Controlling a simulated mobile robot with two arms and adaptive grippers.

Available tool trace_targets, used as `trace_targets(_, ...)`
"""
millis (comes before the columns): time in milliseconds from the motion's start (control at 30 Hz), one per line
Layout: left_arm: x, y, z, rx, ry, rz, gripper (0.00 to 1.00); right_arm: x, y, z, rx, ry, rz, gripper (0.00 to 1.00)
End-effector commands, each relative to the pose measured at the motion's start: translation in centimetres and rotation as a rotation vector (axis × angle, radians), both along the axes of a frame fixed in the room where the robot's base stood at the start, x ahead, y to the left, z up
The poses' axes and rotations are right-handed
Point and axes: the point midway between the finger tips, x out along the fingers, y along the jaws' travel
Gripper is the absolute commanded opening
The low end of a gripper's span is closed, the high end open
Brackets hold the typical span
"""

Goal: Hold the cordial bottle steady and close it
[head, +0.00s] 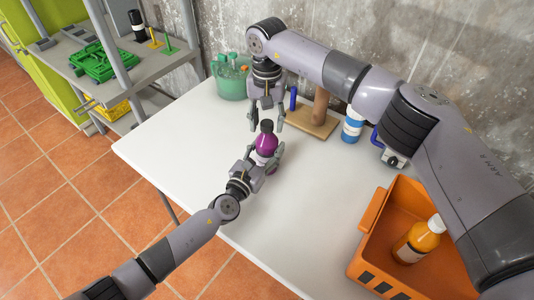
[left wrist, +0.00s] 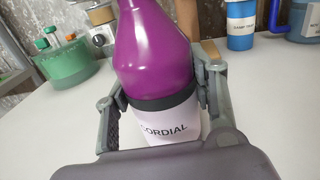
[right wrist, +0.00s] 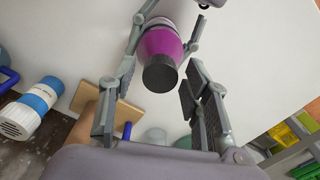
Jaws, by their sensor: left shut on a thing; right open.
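The purple cordial bottle (head: 266,144) stands upright on the white table, with a white label reading CORDIAL (left wrist: 165,130). Its dark cap (right wrist: 160,73) sits on top of the neck; I cannot tell how tight it is. My left gripper (head: 264,163) is shut around the bottle's lower part, and its fingers press on both sides in the left wrist view (left wrist: 160,92). My right gripper (head: 266,126) points down from above and is open. Its fingers are on either side of the cap in the right wrist view, with gaps between them and the cap.
An orange crate (head: 370,229) holding an orange bottle (head: 416,240) is at front right. The table's left side is clear.

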Motion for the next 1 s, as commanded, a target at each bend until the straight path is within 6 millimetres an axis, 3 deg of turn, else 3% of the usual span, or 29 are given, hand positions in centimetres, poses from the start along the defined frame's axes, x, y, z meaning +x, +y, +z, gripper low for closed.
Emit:
trace_targets(233, 0.01, 0.03, 0.0, 0.0, 0.0, 0.001, 0.0, 0.0, 0.01, -0.02, 0.0, 0.0, 0.0, 0.43)
trace_targets(867, 0.02, 0.02, 0.01, 0.0, 0.0, 0.001, 0.0, 0.0, 0.01, 0.02, 0.0, 0.0, 0.0, 0.01)
trace_targets(1000, 0.03, 0.03, 0.01, 0.0, 0.0, 0.001, 0.0, 0.0, 0.0, 0.02, 0.0, 0.0, 0.0, 0.0)
